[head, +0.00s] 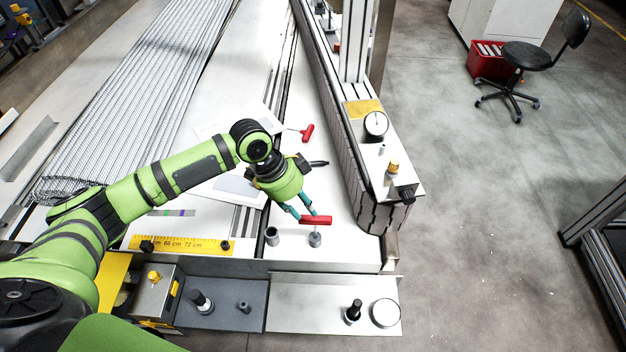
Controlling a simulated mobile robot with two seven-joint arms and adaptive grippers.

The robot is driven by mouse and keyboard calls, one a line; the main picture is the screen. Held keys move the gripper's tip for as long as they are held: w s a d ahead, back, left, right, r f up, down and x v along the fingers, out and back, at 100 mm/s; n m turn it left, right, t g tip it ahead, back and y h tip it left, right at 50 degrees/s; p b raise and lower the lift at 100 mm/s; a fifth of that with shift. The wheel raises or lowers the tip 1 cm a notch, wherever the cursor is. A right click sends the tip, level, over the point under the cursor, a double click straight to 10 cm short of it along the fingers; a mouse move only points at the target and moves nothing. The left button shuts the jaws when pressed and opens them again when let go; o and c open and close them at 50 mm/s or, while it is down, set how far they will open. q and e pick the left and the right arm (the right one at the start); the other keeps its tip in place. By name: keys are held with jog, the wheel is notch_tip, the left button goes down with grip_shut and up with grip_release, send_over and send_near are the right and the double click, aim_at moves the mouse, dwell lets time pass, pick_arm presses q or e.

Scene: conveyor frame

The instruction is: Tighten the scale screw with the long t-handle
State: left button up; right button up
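A red T-handle (318,220) stands upright with its shaft down in a grey cylindrical holder (315,239) on the white bench. A second red T-handle (307,133) lies farther back, its thin shaft pointing left. I cannot tell which is the long one. My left gripper (305,214) points down at the upright T-handle. Its teal fingers are apart, with their tips at the bar's left part; contact is unclear. The yellow scale (185,244) lies at the bench's front left, with a dark screw knob at its left end (147,246) and another at its right end (225,246). My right gripper is not in view.
An empty-looking grey holder (272,237) stands left of the upright T-handle. A conveyor side frame (345,130) rises to the right, bearing a dial (376,124) and a yellow knob (393,167). Lower front plates (290,305) carry black knobs. White bench right of the gripper is clear.

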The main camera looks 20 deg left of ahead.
aim_at(312, 218)
pick_arm(q)
jog(key=shift+w+a+r, duration=0.4)
jog(key=shift+w+a, duration=0.2)
jog(key=shift+a, duration=0.1)
jog(key=shift+s+d+f+b, duration=0.1)
jog(key=shift+d+f+b, duration=0.25)
jog(key=shift+b, duration=0.3)
jog(key=b+x, duration=0.2)
jog(key=b, duration=0.1)
jog(key=b+x, duration=0.1)
jog(key=x, duration=0.1)
jog(key=shift+s+a+f, duration=0.1)
jog(key=shift+f, duration=0.1)
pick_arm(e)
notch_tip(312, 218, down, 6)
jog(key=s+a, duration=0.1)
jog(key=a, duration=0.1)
pick_arm(q)
jog(key=shift+d+f, duration=0.25)
jog(key=shift+f, duration=0.05)
jog(key=shift+x, duration=0.9)
grip_shut()
notch_tip(312, 218, up, 4)
jog(key=p, duration=0.4)
jog(key=shift+r, duration=0.2)
jog(key=shift+f, duration=0.1)
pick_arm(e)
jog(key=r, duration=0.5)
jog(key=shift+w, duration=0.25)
